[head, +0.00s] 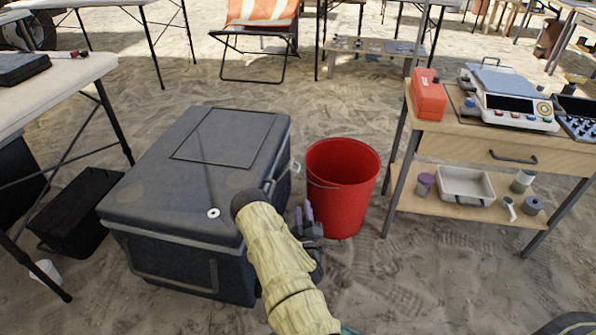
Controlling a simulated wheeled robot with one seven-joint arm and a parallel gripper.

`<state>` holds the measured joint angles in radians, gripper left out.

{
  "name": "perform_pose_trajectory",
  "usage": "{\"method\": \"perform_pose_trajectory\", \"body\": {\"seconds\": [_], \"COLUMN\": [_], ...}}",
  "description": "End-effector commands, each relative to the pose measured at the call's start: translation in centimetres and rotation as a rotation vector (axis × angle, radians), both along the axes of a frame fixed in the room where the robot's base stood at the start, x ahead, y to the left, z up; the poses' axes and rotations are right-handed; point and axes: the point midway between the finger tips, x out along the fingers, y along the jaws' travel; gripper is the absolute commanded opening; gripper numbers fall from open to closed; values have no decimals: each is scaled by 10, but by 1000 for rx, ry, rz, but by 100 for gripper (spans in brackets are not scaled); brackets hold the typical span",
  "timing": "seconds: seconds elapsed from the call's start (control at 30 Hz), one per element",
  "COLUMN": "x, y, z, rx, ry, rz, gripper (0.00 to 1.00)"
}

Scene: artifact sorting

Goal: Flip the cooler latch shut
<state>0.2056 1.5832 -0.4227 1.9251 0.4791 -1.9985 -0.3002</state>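The dark grey cooler (165,180) stands on the sand left of centre with its lid down. A small light metal piece (296,167) juts from its right side near the far corner; it may be a latch, but I cannot tell its position. Another grey fitting (270,187) shows on the right side, partly hidden by my arm. My gripper (304,211) is beside the cooler's right side, between it and the red bucket. Its fingers point away from me and look close together, but their gap is unclear. I see nothing held in it.
The red bucket (343,195) stands close to the right of my gripper. A wooden table (455,138) with a scale (510,98) is further right. A white table (60,75) and a black crate (80,215) are left of the cooler. Open sand lies in front at right.

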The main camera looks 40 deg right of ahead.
Motion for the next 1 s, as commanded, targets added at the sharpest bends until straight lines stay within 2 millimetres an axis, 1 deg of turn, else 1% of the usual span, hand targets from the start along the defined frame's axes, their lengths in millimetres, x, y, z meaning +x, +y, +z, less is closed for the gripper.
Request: {"method": "perform_pose_trajectory", "body": {"seconds": [0.17, 0.8, 1.0], "x": [15, 107, 131], "y": [-10, -68, -83], "z": [3, 31, 39], "rx": [1, -3, -1], "ry": [-5, -4, -3], "rz": [-2, 0, 0], "gripper": [32, 32, 32]}}
